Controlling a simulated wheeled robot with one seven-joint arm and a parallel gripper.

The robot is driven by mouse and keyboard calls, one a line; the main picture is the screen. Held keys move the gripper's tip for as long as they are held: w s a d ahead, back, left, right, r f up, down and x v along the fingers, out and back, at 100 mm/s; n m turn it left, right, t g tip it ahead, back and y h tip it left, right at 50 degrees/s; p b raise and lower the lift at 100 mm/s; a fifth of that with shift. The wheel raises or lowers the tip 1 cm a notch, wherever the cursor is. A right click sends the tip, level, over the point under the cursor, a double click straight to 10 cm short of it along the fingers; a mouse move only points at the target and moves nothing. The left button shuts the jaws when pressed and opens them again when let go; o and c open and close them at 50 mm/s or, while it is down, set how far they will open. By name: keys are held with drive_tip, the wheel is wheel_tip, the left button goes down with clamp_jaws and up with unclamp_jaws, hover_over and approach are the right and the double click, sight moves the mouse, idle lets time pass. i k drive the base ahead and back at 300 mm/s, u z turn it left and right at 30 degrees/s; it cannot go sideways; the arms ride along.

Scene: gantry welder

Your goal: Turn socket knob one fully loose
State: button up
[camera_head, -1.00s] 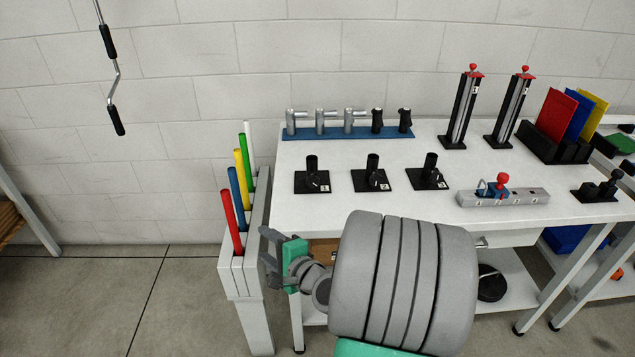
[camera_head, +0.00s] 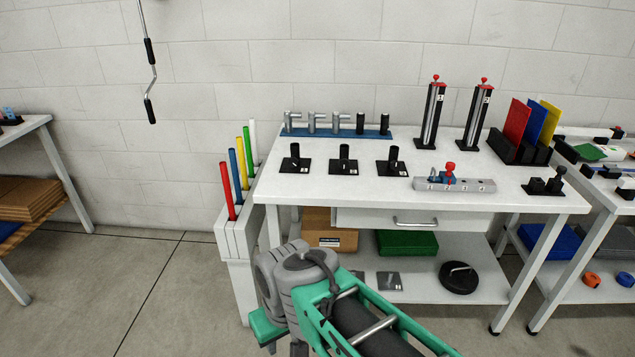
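Socket one (camera_head: 294,161) is a short black upright tube on a black square base with a white "1" label, at the left of the white table. Its knob is small and dark against the tube, so its turn cannot be read. Socket two (camera_head: 344,162) and a third like socket (camera_head: 395,163) stand to its right. My gripper (camera_head: 270,340) is at the bottom of the view, below and in front of the table, well apart from socket one. Its fingers are mostly hidden or cut off by the frame edge, so its opening cannot be told.
A blue rail (camera_head: 337,132) with several handles lies behind the sockets. A grey block (camera_head: 455,185) with a red-topped piece stands to the right. A rack (camera_head: 233,235) of coloured rods stands at the table's left end. The table front before the sockets is clear.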

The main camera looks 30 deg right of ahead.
sight(292, 161)
drive_tip(key=u, duration=1.35)
drive_tip(key=i, duration=0.75)
drive_tip(key=z, duration=0.7)
drive_tip(key=i, duration=0.6)
drive_tip(key=z, duration=0.8)
drive_tip(key=i, duration=0.5)
